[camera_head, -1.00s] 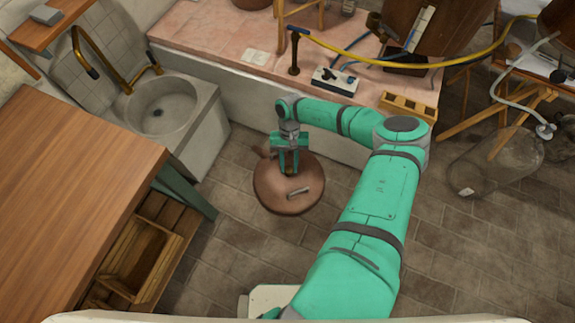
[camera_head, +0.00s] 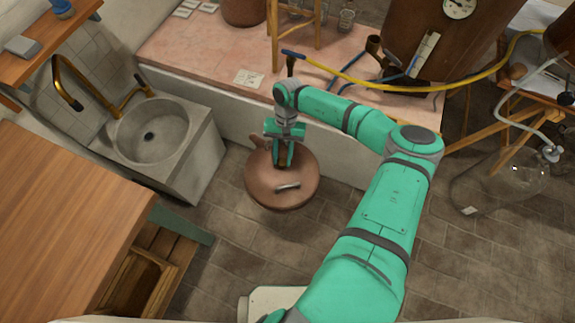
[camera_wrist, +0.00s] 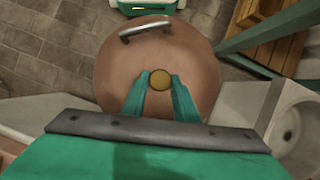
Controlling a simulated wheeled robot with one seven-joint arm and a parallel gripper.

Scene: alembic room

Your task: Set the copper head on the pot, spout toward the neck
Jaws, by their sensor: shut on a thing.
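The copper head (camera_head: 281,190) is a round copper dome with a pale metal handle on its near side. My gripper (camera_head: 283,163) is shut on it from above, around the brass knob (camera_wrist: 160,79) in the wrist view. A short stub, perhaps the spout, points to the upper left. The head hangs apart from the plinth, over the floor. A large copper vessel (camera_head: 440,28) with a dial gauge, likely the pot, stands at the upper right; its top is cut off. I cannot make out the neck for sure.
A pink-topped plinth (camera_head: 215,50) lies beyond the head, with a yellow hose (camera_head: 400,87) and wooden stool. A stone sink (camera_head: 155,135) and wooden table (camera_head: 60,220) stand left. A glass vessel (camera_head: 510,175) sits right. The tiled floor near the arm is clear.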

